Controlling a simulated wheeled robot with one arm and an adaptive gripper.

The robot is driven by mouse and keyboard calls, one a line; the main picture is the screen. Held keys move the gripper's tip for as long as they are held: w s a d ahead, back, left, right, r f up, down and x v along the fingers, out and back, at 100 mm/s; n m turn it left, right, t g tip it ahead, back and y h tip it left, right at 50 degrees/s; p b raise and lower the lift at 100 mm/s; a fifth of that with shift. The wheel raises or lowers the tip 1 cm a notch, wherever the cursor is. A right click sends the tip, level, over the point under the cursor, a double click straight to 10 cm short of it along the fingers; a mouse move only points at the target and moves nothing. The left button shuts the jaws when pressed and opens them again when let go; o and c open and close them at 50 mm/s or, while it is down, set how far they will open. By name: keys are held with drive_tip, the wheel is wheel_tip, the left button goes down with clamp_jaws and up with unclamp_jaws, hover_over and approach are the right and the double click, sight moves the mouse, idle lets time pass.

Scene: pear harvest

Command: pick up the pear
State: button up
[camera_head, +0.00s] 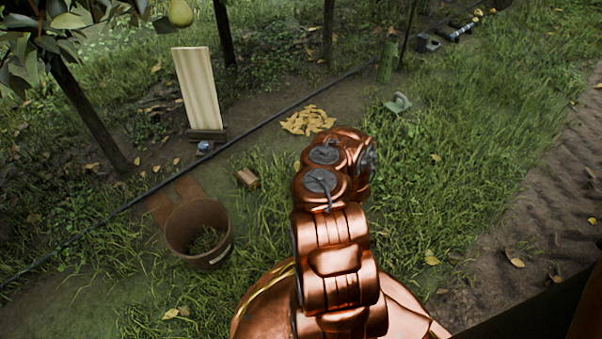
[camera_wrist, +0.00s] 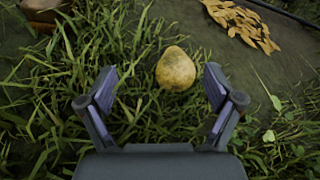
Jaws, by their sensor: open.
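A yellow pear (camera_wrist: 176,69) with brownish speckles lies in the grass in the wrist view. My gripper (camera_wrist: 159,80) is open, with one finger to the left of the pear and one to the right. The pear shows between the fingers and a little beyond their tips, with clear gaps on both sides. Nothing is held. In the head view my copper arm hides the gripper and this pear. Another pear (camera_head: 181,13) hangs from the tree at the top left of the head view.
A brown bucket (camera_head: 197,232) stands left of my arm, near a small wooden block (camera_head: 248,178). A pale board (camera_head: 198,88) stands behind. Yellow leaves (camera_head: 308,120) lie beyond my arm. A black hose (camera_head: 262,124) crosses the ground. A dirt track (camera_head: 510,230) runs at right.

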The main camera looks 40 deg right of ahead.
drive_tip(key=shift+s+d+f+m+h, duration=0.2)
drive_tip(key=shift+s+d+f, duration=0.25)
drive_tip(key=shift+s+f, duration=0.15)
drive_tip(key=shift+s+d+f+m+h, duration=0.1)
drive_tip(key=shift+s+d+f+h, duration=0.1)
drive_tip(key=shift+s+d+f, duration=0.3)
drive_tip(key=shift+w+f+b, duration=0.15)
drive_tip(key=shift+f+b, duration=0.1)
drive_tip(key=shift+b, duration=0.05)
drive_tip(key=shift+b+x, duration=0.45)
drive_tip(key=shift+x, duration=0.6)
drive_tip(key=b+x, duration=0.2)
drive_tip(key=x, duration=0.1)
drive_tip(key=shift+w+d+b, duration=0.1)
drive_tip(key=shift+d+b, duration=0.2)
drive_tip(key=shift+b+x, duration=0.3)
drive_tip(key=shift+x, duration=0.6)
drive_tip(key=c, duration=1.3)
